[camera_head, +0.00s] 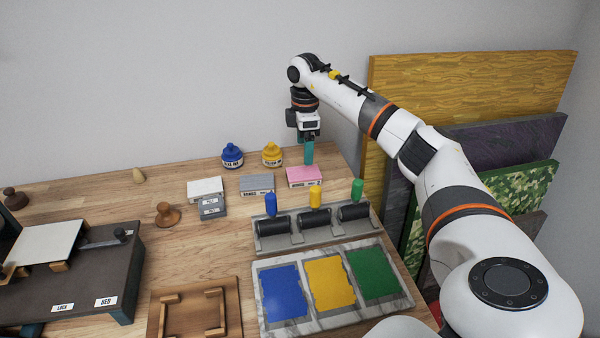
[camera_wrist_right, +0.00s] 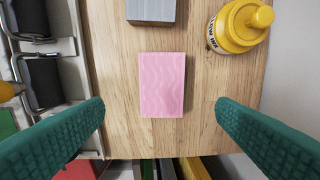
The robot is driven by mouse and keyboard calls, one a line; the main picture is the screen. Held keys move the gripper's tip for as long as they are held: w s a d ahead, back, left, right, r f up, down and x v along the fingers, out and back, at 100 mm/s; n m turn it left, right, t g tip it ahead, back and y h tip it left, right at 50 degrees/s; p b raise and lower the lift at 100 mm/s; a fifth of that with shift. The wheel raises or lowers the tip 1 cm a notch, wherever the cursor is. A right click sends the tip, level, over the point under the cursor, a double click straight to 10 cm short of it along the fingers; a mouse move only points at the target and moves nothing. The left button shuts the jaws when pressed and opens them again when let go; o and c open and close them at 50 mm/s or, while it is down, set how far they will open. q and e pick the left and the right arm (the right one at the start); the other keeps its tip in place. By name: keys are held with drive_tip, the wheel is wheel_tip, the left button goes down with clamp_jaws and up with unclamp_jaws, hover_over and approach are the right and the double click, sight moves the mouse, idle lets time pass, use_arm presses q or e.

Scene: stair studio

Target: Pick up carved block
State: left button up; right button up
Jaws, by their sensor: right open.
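A pink block (camera_head: 304,176) with a label on its front side lies on the wooden table near its right end. In the right wrist view the pink block (camera_wrist_right: 162,85) shows wavy carved lines on its top. My right gripper (camera_head: 308,152) is just above the pink block, pointing down. In the right wrist view my right gripper (camera_wrist_right: 160,108) is open and empty, with its green fingers on either side of the block and apart from it. My left gripper is out of view.
A grey block (camera_head: 257,183), a white block (camera_head: 205,187) and yellow (camera_head: 272,155) and blue (camera_head: 232,156) ink bottles stand nearby. A roller rack (camera_head: 297,240) and paint tray (camera_head: 334,322) are in front. Coloured panels (camera_head: 465,85) lean at the right.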

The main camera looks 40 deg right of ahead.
sight(304, 173)
wheel_tip(304, 173, down, 2)
drive_tip(key=shift+f, duration=0.25)
drive_tip(key=shift+w+f, duration=0.15)
drive_tip(key=shift+f, duration=0.5)
wheel_tip(304, 173, down, 4)
drive_tip(key=shift+r+p, duration=0.25)
drive_tip(key=shift+p, duration=0.3)
drive_tip(key=shift+f, duration=0.55)
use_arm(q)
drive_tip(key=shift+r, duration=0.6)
use_arm(e)
drive_tip(key=shift+r, duration=0.1)
drive_tip(key=c, duration=1.1)
